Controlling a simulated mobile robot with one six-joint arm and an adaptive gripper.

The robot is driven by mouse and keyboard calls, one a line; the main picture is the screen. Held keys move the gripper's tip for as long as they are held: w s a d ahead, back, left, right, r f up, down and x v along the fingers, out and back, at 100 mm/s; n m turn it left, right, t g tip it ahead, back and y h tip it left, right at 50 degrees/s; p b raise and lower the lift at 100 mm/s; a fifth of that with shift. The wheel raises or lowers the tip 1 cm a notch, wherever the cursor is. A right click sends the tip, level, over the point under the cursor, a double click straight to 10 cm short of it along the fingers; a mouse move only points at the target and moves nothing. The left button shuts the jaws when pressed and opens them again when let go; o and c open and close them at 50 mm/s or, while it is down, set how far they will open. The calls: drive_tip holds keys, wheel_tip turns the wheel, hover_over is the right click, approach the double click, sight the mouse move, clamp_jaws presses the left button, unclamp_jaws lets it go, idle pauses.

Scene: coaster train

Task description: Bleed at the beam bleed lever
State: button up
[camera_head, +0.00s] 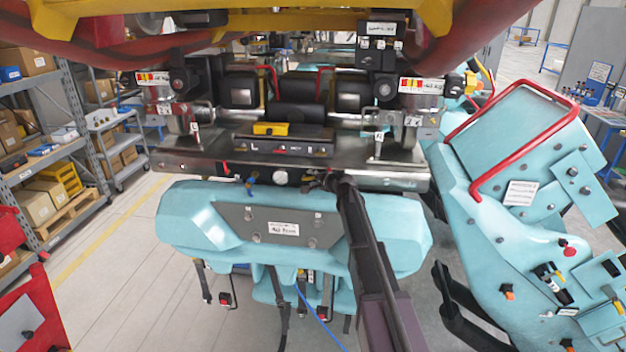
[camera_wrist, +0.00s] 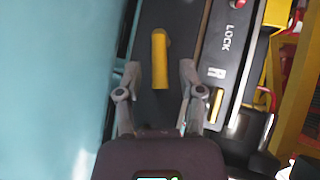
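A yellow lever (camera_wrist: 160,62) on a dark plate stands in the upper middle of the wrist view. I cannot read a label that names it as the bleed lever. My gripper (camera_wrist: 159,72) is open, with one finger on each side of the lever's lower end. I see no finger touching it, and cannot tell the depth between them. In the head view my gripper (camera_head: 328,181) is small and dark at the front of the steel beam (camera_head: 210,160), and the lever between its fingers cannot be made out there.
A panel marked LOCK (camera_wrist: 228,38) with a smaller yellow handle (camera_wrist: 216,105) is close to the right of my gripper. A turquoise body (camera_wrist: 60,80) fills the left. In the head view, a turquoise seat with a red bar (camera_head: 530,95) stands right, and shelves (camera_head: 45,110) stand left.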

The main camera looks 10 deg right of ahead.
drive_tip(key=shift+f+t+b, duration=0.25)
drive_tip(key=shift+t+b, duration=0.05)
drive_tip(key=shift+b, duration=0.3)
drive_tip(key=f+m+t+y+b, duration=0.1)
drive_tip(key=b, duration=0.2)
drive_tip(key=shift+m+y+b, duration=0.3)
drive_tip(key=shift+m, duration=0.1)
drive_tip(key=p+v, duration=0.2)
drive_tip(key=v, duration=1.2)
drive_tip(key=shift+s+r, duration=0.2)
drive_tip(key=shift+s, duration=0.05)
drive_tip(key=s+a+f+n+g+b, duration=0.3)
drive_tip(key=s+a+f+n+b, duration=0.1)
drive_tip(key=f, duration=0.5)
drive_tip(key=s+a+f+n+g+b, duration=0.4)
drive_tip(key=s+a+f+b, duration=0.1)
drive_tip(key=s+f, duration=0.4)
drive_tip(key=shift+a+f+n+g+b, duration=0.3)
drive_tip(key=shift+f+b, duration=0.05)
drive_tip(key=shift+f, duration=0.5)
